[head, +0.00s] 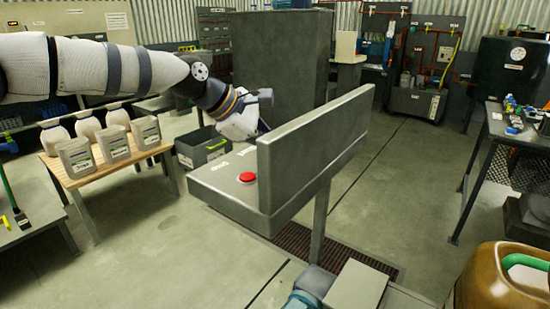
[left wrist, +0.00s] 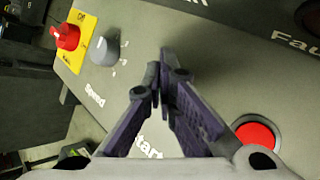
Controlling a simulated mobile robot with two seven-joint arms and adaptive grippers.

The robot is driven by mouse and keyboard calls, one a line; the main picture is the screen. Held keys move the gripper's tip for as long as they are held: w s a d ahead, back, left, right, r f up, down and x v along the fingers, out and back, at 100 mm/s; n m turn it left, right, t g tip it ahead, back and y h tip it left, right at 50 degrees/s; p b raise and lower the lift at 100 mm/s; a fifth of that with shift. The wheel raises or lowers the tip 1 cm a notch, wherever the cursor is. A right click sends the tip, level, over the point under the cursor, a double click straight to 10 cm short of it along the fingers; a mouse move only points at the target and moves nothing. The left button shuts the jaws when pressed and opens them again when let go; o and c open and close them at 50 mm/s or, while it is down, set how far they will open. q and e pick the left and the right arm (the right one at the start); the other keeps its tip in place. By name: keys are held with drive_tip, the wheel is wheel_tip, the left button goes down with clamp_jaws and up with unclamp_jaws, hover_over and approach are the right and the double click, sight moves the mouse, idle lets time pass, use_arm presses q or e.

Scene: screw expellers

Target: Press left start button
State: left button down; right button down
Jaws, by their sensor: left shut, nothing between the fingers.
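The grey control panel (head: 215,182) stands on a post in the head view, with a red round button (head: 247,177) on its sloped face. In the left wrist view the panel face (left wrist: 215,75) carries the red button (left wrist: 257,138) at lower right. In the head view the left gripper (head: 243,118) is above the panel's far part.
The left wrist view shows a red knob (left wrist: 67,36) on a yellow plate and a grey "Speed" knob (left wrist: 104,50). The panel's upright plate (head: 315,150) rises on the right. A wooden table (head: 100,170) with containers stands at left. Open floor (head: 400,200) lies to the right.

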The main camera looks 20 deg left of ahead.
use_arm(q)
drive_tip(key=shift+f, duration=0.55)
use_arm(e)
drive_tip(key=shift+w+r, duration=0.1)
idle(0.4)
use_arm(q)
drive_tip(key=shift+r+p, duration=0.3)
drive_tip(key=shift+r, duration=0.6)
use_arm(e)
drive_tip(key=shift+w+r, duration=0.3)
drive_tip(key=shift+w, duration=0.05)
use_arm(q)
drive_tip(key=shift+r, duration=0.1)
drive_tip(key=shift+r, duration=0.4)
drive_tip(key=shift+r+p, duration=0.4)
drive_tip(key=shift+r, duration=1.65)
use_arm(e)
drive_tip(key=shift+w+r+t, duration=0.4)
drive_tip(key=shift+w+r, duration=0.1)
drive_tip(key=shift+w, duration=0.05)
